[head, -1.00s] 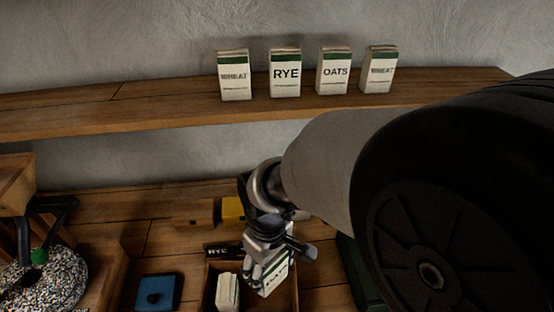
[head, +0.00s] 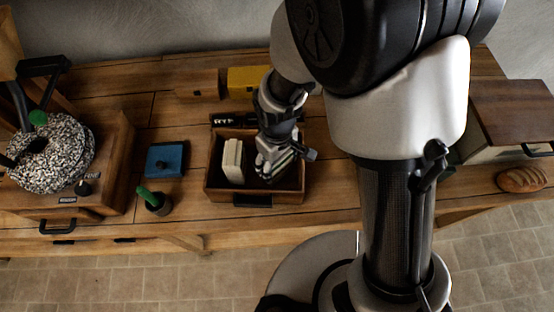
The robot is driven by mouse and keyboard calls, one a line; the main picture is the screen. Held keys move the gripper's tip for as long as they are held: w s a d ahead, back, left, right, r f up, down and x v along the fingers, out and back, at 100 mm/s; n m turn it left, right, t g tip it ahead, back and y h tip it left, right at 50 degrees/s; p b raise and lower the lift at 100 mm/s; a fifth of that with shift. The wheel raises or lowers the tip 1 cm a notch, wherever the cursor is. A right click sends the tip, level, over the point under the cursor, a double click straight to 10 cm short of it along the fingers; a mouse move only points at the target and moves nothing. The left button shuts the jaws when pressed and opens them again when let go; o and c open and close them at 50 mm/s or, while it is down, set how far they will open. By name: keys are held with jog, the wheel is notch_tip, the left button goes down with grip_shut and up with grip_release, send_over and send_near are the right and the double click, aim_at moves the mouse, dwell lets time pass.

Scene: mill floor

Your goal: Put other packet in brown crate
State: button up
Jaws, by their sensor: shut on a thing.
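The brown crate (head: 214,187) stands on the wooden bench, with a black handle on its front and a dark label reading RYE behind it. One whitish packet (head: 232,161) stands upright in its left part. My gripper (head: 272,165) points down into the right part of the crate, shut on a second packet. Only a little of that held packet shows between and below the fingers. I cannot tell whether it touches the crate floor.
A blue block with a black knob (head: 166,159) and a dark cup with a green stick (head: 156,203) are left of the crate. A yellow box (head: 247,79) lies behind. A speckled millstone (head: 50,155) is far left; bread (head: 523,179) is far right.

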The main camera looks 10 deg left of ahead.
jog(key=shift+r, duration=0.15)
jog(key=o, duration=1.1)
